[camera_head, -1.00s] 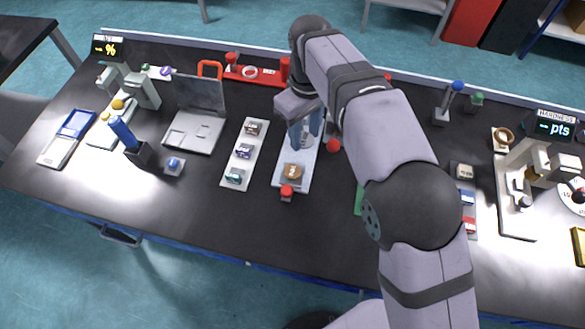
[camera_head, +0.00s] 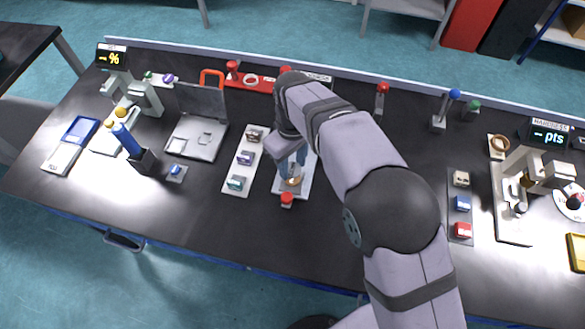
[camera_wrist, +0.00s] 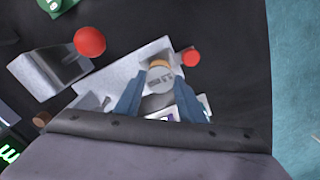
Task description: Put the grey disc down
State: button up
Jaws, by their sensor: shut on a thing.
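My gripper (camera_head: 291,173) points down over the front part of a narrow white tray (camera_head: 308,184). In the wrist view, its two blue fingers (camera_wrist: 159,80) are shut on a small pale grey disc (camera_wrist: 161,79) with marks on its face. A tan round piece (camera_wrist: 159,64) shows just beyond the disc. In the head view this tan piece (camera_head: 292,182) lies right below the fingertips, and the disc is mostly hidden by the fingers. I cannot tell whether disc and tan piece touch.
A red knob (camera_head: 287,198) stands at the tray's front end. A white rack (camera_head: 236,188) with several small samples lies just left. A red ball (camera_wrist: 90,41) on a metal part is near the tray in the wrist view. The table in front is clear.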

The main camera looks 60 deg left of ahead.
aim_at(293, 169)
jog(key=shift+f+p, duration=0.7)
jog(key=shift+f, duration=1.15)
jog(key=shift+f, duration=0.1)
jog(key=shift+f, duration=0.15)
jog(key=o, duration=1)
notch_tip(293, 169, up, 12)
jog(key=b, duration=0.3)
jog(key=shift+r, duration=0.25)
